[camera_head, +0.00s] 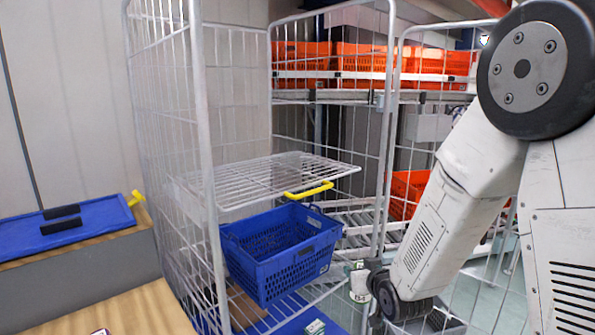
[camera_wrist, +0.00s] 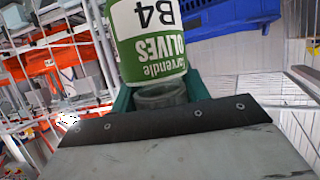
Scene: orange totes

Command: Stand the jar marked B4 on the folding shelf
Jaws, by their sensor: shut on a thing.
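The jar marked B4 (camera_wrist: 148,40) has a green and white label reading OLIVES and fills the top middle of the wrist view. My gripper (camera_wrist: 160,95) is shut on it, with teal fingers at either side of its end. In the head view the jar (camera_head: 359,284) shows small, in front of the roll cage's right side and partly hidden by my wrist. The folding shelf (camera_head: 255,178) is a wire grid inside the cage with a yellow handle at its front edge. It looks empty and sits above and left of the jar.
A blue basket (camera_head: 280,255) is in the cage below the shelf. A white and green item (camera_head: 314,327) is at the bottom. Cage side bars (camera_head: 207,150) stand left of the shelf. Orange totes (camera_head: 360,60) fill racks behind.

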